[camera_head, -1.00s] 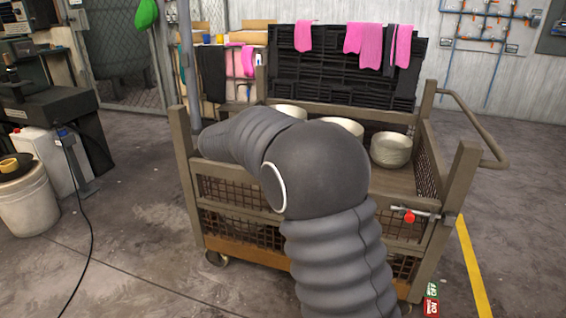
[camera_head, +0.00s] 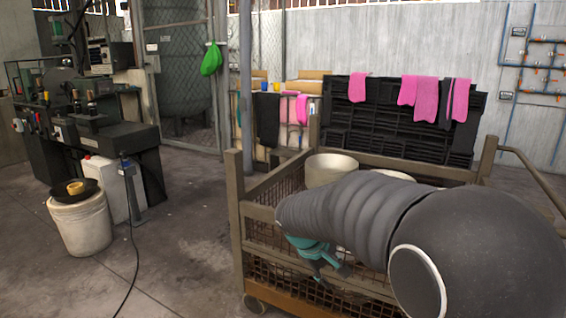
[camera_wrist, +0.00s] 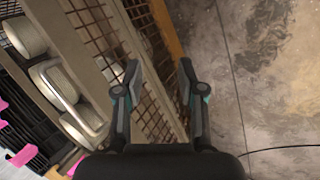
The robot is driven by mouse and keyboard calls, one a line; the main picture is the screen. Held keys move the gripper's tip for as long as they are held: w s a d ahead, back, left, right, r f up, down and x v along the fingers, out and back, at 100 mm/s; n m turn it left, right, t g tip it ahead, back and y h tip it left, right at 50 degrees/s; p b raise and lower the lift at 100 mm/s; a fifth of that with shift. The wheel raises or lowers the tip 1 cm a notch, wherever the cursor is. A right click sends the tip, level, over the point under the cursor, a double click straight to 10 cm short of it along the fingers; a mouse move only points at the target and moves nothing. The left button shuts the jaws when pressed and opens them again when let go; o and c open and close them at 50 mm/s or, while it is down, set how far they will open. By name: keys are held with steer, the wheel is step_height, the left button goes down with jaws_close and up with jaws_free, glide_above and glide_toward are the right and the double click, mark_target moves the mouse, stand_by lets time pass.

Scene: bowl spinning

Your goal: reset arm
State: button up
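My gripper (camera_head: 328,268) shows in the head view below the end of my grey-sleeved arm, in front of the near side of a cart with mesh walls. In the wrist view my gripper (camera_wrist: 158,78) has its two dark fingers apart with nothing between them. Behind the gap are the cart's mesh side and the concrete floor. My arm bends across the lower right of the head view and hides much of the cart.
A white bucket (camera_head: 80,225) with a black pan on top stands at the left near a machine bench. Open floor lies between bucket and cart.

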steer(key=s+d+r+m+t+y, duration=0.1)
steer(key=s+d+r+m+y, duration=0.1)
steer(key=s, duration=1.1)
steer(key=s+d+r+m+t+y, duration=0.1)
steer(key=s+r+m, duration=0.3)
steer(key=s, duration=0.9)
steer(key=shift+d+r+m+t+y, duration=0.25)
steer(key=shift+d+m+t+y, duration=0.25)
steer(key=shift+y, duration=0.4)
